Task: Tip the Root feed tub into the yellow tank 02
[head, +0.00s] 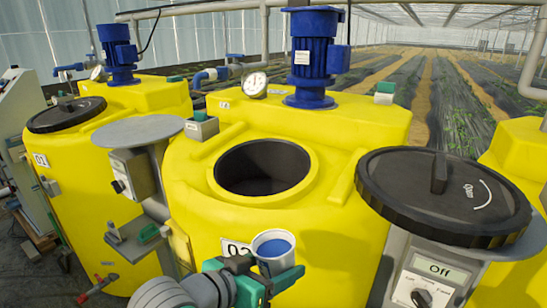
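The yellow tank 02 (195,165) stands in the middle of the head view. Its round top opening (265,167) is uncovered and dark inside. A small white tub (258,241) with blue contents is held just in front of the tank, below and on the near side of the opening. It looks roughly upright, and the blue still shows inside. No name can be read on it. My gripper (268,282), with green fingers, is shut around the tub. The tub partly covers the tank's number label (236,247).
A black lid (440,190) lies on a round grey stand at right, above a control box (432,285) reading "Off". A blue motor (316,55) and gauge (254,84) stand behind the opening. Tank 01 (90,175), with its lid (66,114) on, is at left, beside an empty grey stand (138,130).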

